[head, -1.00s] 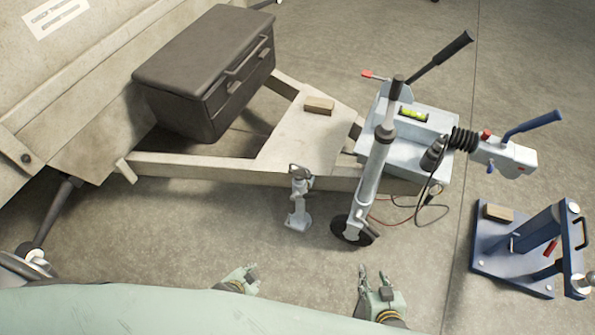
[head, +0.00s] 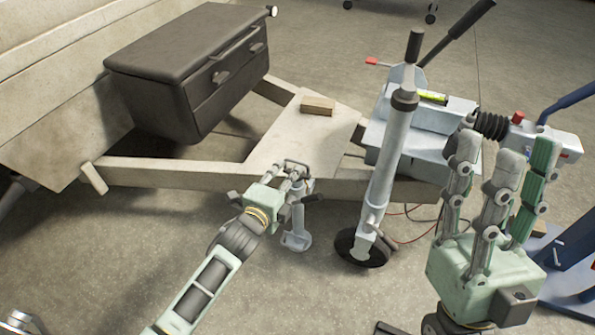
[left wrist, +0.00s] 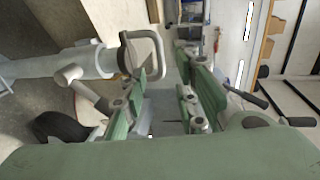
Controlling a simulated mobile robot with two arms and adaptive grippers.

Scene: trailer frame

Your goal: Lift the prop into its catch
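The prop (head: 297,240) is a short grey leg with a flat foot, upright beside the near rail of the trailer frame. In the left wrist view its pale tube (left wrist: 50,66) lies sideways, with a wire-like loop handle (left wrist: 158,52) at its top end. My left gripper (head: 292,172) is at the prop's top and hides part of it. In the left wrist view its fingers (left wrist: 165,100) are apart, with the loop close by; I cannot tell whether they touch it. My right gripper (head: 505,160) is open and empty, fingers up, at the right. I cannot make out the catch.
The jockey wheel post (head: 390,160) stands just right of the prop. The beige trailer frame (head: 150,172) carries a dark box (head: 190,65) and a small wooden block (head: 318,106). A blue stand (head: 575,245) is at the right, partly behind my right gripper.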

